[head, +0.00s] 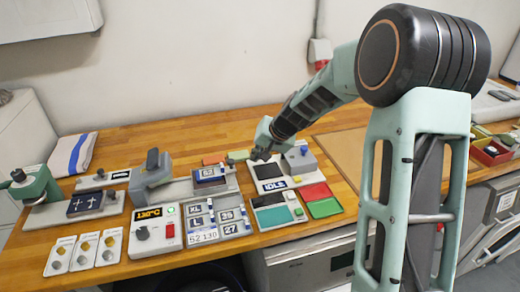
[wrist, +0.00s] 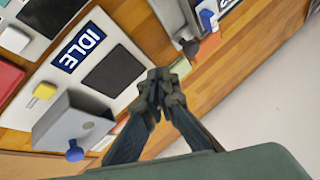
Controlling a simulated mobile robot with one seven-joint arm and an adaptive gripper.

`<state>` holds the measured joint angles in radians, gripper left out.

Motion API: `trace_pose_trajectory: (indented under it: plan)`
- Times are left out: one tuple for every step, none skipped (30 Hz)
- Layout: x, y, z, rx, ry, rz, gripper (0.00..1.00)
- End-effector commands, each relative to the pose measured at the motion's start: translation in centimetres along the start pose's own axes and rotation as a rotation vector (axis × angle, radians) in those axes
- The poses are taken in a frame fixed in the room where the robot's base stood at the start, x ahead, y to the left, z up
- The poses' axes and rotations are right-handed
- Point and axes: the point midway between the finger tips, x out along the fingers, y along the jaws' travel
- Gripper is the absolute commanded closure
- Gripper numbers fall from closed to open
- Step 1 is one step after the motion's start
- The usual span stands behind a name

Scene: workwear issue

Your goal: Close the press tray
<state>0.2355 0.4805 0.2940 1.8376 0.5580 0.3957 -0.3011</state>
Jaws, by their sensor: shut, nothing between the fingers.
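The grey press (head: 150,178) stands left of centre in the head view, its dark handle up. What looks like its tray (head: 180,190) sticks out to the right, with a navy piece (head: 208,175) marked 52 at its outer end. Part of a grey rail with a blue knob (wrist: 208,18) shows at the top of the wrist view; I cannot tell for sure that it is the tray. My gripper (head: 262,153) is shut and empty, right of the tray and apart from it. Its fingertips (wrist: 158,75) are above the edge of the IDLE device.
The IDLE device (head: 272,183) has a grey housing with a blue knob (wrist: 75,148). A 130°C control box (head: 155,230) and size cards (head: 202,222) stand in front. Bare wood lies behind the press.

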Motion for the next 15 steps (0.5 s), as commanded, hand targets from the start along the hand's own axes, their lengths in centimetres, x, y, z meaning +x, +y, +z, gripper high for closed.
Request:
trace_pose_trajectory:
  plan:
    - [0.9, -0.1, 0.1, 0.001, -0.004, -0.001, 1.0]
    - [1.4, -0.1, 0.1, 0.001, -0.003, 0.0, 1.0]
    - [2.1, -0.1, 0.0, 0.001, -0.003, 0.0, 1.0]
    - [2.6, -0.1, 0.1, 0.0, -0.004, -0.001, 1.0]
    - [3.1, -0.1, 0.1, 0.0, -0.003, 0.0, 1.0]
    - [3.7, -0.1, 0.1, -0.001, -0.003, 0.0, 1.0]
    - [3.9, -0.5, 0.0, -0.003, -0.002, -0.001, 1.0]
    - [4.0, -1.0, 0.0, -0.004, -0.002, -0.002, 1.0]
    - [4.3, -1.6, 0.1, -0.004, -0.002, -0.002, 1.0]
    - [4.5, -1.8, 0.1, -0.004, -0.001, -0.001, 1.0]
    - [4.8, -2.1, 0.1, -0.004, -0.001, -0.001, 1.0]
    - [5.0, -2.4, 0.1, -0.003, -0.001, -0.001, 1.0]
    - [5.2, -2.6, 0.1, -0.003, -0.001, 0.0, 1.0]
    - [5.3, -2.8, 0.1, -0.002, -0.001, 0.0, 1.0]
    - [5.5, -3.0, 0.2, -0.001, 0.0, 0.0, 1.0]
